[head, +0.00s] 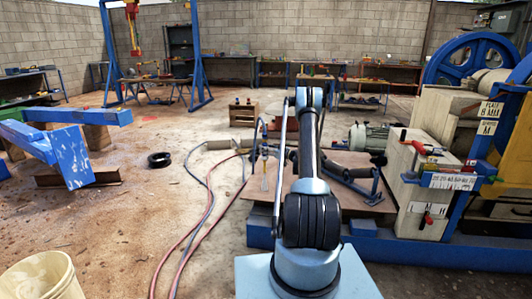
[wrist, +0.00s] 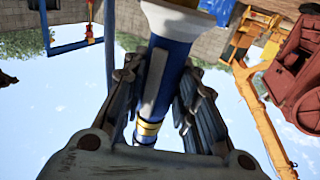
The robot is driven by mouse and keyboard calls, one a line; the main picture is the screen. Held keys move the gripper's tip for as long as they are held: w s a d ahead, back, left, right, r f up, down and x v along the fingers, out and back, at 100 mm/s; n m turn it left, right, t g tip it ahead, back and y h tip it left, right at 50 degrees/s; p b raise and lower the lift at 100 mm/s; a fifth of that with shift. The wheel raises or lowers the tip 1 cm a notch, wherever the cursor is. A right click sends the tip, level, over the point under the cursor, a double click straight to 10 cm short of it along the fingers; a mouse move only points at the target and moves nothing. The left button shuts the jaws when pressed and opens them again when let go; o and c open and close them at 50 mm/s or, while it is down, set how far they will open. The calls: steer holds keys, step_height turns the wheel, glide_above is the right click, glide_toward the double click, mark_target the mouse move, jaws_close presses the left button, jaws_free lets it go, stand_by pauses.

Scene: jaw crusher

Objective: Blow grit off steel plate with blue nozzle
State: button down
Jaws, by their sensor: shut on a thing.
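In the wrist view, my gripper (wrist: 160,84) is shut around the blue nozzle (wrist: 176,58), one finger on each side. The nozzle has a blue body with a pale grey strip and a brass-coloured ring near its lower end in the picture. A pale, wider part shows at its upper end, cut off by the frame edge. Grit cannot be made out.
Red and blue hoses (head: 209,219) run over the floor left of my arm. An electric motor (head: 368,137) stands behind the brown plate. The blue-framed crusher (head: 462,182) fills the right side. A blue gantry (head: 199,52) stands at back left. Floor at left centre is mostly open.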

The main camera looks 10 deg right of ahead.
steer(key=w+d, duration=0.3)
steer(key=w, duration=0.6)
steer(key=shift+w, duration=0.15)
stand_by(0.9)
steer(key=shift+d, duration=0.1)
stand_by(1.0)
steer(key=s+a+r+m+t+h, duration=0.2)
steer(key=r+h, duration=0.1)
steer(key=r, duration=0.2)
steer(key=s+a+r+m+t+h, duration=0.2)
steer(key=a+r+m+t+h, duration=0.1)
steer(key=r, duration=0.3)
steer(key=s+r+m+t+h, duration=0.1)
steer(key=s+r+m+h, duration=0.3)
steer(key=s, duration=1.1)
steer(key=shift+d+r+m+h, duration=0.35)
steer(key=shift+r+h, duration=1.55)
steer(key=shift+r, duration=0.65)
